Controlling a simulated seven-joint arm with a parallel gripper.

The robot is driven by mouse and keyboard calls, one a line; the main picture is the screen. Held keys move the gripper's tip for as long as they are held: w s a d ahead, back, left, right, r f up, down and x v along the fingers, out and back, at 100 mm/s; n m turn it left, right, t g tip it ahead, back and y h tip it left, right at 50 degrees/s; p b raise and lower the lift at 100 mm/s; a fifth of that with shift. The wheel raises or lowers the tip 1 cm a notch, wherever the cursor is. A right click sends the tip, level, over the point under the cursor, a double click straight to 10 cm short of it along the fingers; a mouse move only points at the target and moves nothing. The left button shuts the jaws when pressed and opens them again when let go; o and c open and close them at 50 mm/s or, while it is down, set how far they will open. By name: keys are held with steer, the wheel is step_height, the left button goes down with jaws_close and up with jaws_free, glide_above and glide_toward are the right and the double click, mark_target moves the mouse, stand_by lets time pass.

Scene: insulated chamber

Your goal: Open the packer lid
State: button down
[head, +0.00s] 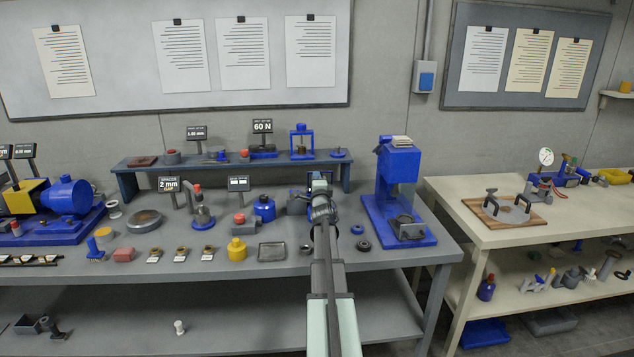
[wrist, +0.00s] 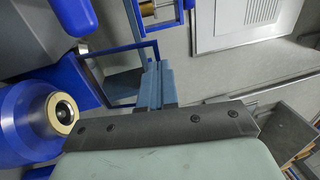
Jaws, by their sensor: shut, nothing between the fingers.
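No part is clearly marked as the packer or its lid, so I cannot tell for sure which device it is. A tall blue machine (head: 398,165) with a pale top and a grey block on its base stands at the right end of the grey bench. My gripper (head: 320,177) is over the bench, left of this machine and apart from it. In the wrist view my gripper (wrist: 160,72) is shut and empty. A blue rounded body with a brass-ringed opening (wrist: 62,112) is close by on the left of that view.
A blue jar (head: 264,209) stands just left of my gripper on the grey bench (head: 300,262). A raised shelf (head: 225,163) with small devices runs behind. A pale bench (head: 500,237) stands further right.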

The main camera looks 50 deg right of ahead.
steer(key=shift+w+d+r, duration=0.2)
steer(key=shift+w, duration=0.05)
steer(key=shift+d, duration=0.1)
steer(key=shift+w+d+r, duration=0.45)
steer(key=shift+w+d, duration=0.2)
steer(key=shift+w, duration=0.05)
stand_by(0.4)
steer(key=s+a+r, duration=0.1)
steer(key=s+a, duration=0.8)
steer(key=shift+s+a, duration=0.4)
steer(key=shift+r, duration=0.1)
